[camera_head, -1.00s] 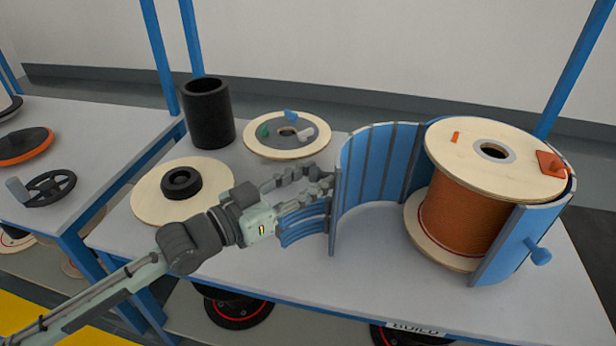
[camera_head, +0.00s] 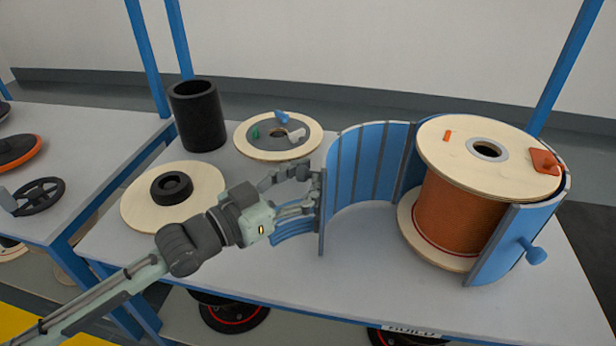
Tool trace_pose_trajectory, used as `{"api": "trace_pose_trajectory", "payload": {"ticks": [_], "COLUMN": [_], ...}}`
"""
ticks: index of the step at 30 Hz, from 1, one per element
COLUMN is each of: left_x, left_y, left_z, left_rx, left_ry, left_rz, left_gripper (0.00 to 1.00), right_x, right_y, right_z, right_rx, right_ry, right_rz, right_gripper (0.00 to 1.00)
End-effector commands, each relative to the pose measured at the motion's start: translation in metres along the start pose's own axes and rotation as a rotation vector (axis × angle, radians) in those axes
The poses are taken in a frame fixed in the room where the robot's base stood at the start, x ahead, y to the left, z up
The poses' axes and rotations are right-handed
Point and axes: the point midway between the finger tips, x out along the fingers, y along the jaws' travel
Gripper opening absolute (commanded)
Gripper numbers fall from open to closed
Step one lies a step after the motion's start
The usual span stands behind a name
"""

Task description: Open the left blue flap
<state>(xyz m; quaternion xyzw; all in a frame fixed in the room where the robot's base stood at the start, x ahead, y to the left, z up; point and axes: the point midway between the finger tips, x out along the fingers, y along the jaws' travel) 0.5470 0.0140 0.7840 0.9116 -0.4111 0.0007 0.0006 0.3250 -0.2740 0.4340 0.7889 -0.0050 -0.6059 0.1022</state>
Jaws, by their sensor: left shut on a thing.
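The left blue flap (camera_head: 362,163) is a curved, ribbed blue panel with dark edges. It stands upright, swung out to the left of the large cable spool (camera_head: 458,215). My left gripper (camera_head: 312,192) is at the flap's free left edge, shut on it; the fingers partly hide that edge. A curved blue piece (camera_head: 292,232) shows just below the fingers. The right blue flap (camera_head: 518,243), with a blue knob (camera_head: 532,252), curves close around the spool's front right. My right gripper is not in view.
A black cylinder (camera_head: 198,117), a wooden disc with a black ring (camera_head: 172,187) and a disc with small coloured parts (camera_head: 278,137) are on the table behind and left of my arm. The table (camera_head: 365,270) is clear in front of the spool.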

Motion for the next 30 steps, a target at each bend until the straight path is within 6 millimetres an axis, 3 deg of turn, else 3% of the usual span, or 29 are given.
{"api": "trace_pose_trajectory", "payload": {"ticks": [18,23,30], "left_x": [-0.006,-0.031,-0.084], "left_y": [-0.001,-0.001,-0.001], "left_z": [0.001,0.002,0.003], "left_rx": [0.001,0.003,0.001], "left_ry": [-0.002,-0.006,-0.008], "left_rz": [-0.003,-0.002,-0.002], "left_gripper": [0.44,0.44,0.44], "right_x": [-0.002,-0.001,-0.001], "right_y": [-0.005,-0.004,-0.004], "right_z": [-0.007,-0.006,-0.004], "right_rx": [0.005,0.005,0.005], "right_ry": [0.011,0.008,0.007], "right_rz": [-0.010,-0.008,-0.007], "right_gripper": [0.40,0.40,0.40]}}
